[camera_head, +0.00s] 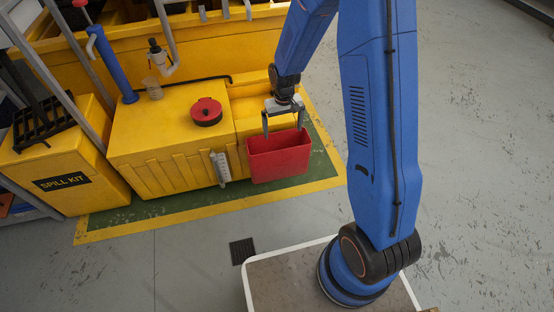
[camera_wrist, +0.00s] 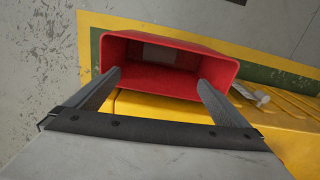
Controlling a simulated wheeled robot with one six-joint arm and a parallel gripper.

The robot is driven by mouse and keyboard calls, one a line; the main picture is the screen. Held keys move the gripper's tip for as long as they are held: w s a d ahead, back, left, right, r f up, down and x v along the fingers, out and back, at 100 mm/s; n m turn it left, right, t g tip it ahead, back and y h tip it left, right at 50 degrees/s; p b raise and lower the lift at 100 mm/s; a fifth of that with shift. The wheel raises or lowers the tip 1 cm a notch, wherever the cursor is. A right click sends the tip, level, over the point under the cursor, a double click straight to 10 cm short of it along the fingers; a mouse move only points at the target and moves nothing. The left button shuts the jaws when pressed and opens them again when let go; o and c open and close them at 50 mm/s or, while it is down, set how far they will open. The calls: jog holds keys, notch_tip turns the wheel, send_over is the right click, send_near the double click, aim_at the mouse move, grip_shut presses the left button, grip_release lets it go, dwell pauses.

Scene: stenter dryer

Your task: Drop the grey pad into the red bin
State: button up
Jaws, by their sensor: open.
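The red bin (camera_head: 279,160) is an open-topped box at the right front of the yellow unit. In the wrist view the bin (camera_wrist: 225,68) opens toward me, just beyond my fingers. A flat grey rectangle, apparently the grey pad (camera_wrist: 160,53), shows inside against the bin's far inner surface. In the head view the bin's inside is too dark to show it. My gripper (camera_head: 283,131) points down over the bin's mouth, its two fingers spread apart. In the wrist view nothing is between the fingertips of my gripper (camera_wrist: 158,77).
A yellow unit (camera_head: 165,130) with a red round cap (camera_head: 206,111) stands left of and behind the bin. A yellow spill kit box (camera_head: 60,170) is further left. A dark floor grate (camera_head: 242,251) lies in front. The grey floor at right is clear.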

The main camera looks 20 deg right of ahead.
notch_tip(320, 180, up, 14)
dwell(0.5)
jog(key=shift+r, duration=0.1)
